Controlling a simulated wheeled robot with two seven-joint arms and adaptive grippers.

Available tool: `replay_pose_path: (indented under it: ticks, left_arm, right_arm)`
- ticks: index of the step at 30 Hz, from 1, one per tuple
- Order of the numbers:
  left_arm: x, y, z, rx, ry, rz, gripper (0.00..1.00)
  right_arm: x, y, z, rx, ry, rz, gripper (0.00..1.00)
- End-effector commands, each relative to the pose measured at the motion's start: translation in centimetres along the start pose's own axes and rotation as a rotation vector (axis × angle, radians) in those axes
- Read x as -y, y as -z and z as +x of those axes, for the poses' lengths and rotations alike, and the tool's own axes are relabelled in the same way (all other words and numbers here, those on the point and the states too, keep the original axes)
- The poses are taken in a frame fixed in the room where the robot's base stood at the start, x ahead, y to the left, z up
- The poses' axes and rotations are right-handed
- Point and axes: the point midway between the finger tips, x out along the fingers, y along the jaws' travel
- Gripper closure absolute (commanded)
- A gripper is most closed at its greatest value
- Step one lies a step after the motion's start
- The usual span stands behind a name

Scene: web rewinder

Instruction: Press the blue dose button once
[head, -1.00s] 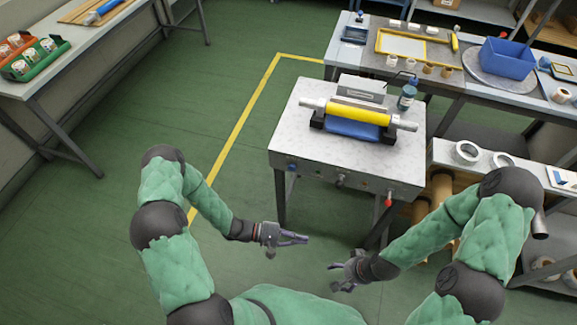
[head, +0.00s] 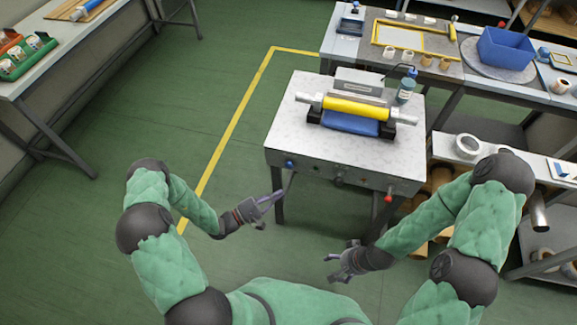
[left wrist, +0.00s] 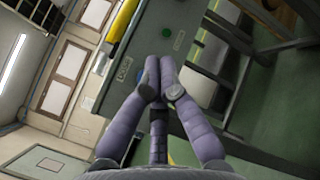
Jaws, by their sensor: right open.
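The blue dose button (head: 290,163) is a small round knob on the front face of the grey-topped machine (head: 350,166), near its left corner. My left gripper (head: 278,197) points up and to the right, below and left of the button and apart from it. In the left wrist view its fingers (left wrist: 160,88) come together at the tips, with nothing seen between them. My right gripper (head: 335,265) is open and empty, low in front of the machine.
A yellow roller (head: 356,108) and a blue roll (head: 348,124) lie on the machine. A bench with a blue bin (head: 505,48) stands behind. Green floor left of the machine is clear.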

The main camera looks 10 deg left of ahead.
Motion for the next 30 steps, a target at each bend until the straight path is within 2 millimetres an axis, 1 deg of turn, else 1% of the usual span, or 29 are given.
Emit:
replay_pose_path:
  ticks: [5,21,30]
  left_arm:
    - [-0.4,0.6,0.7,0.000,0.002,0.002,1.00]
    - [-3.5,3.8,5.1,0.001,0.003,0.001,1.00]
    - [-4.3,4.4,6.1,0.001,0.002,0.000,1.00]
  right_arm:
    - [-0.1,0.0,0.3,0.000,0.000,0.000,0.24]
    - [-0.7,0.1,2.0,0.000,0.000,0.000,0.24]
    - [-0.8,0.1,2.3,0.000,0.000,0.000,0.24]
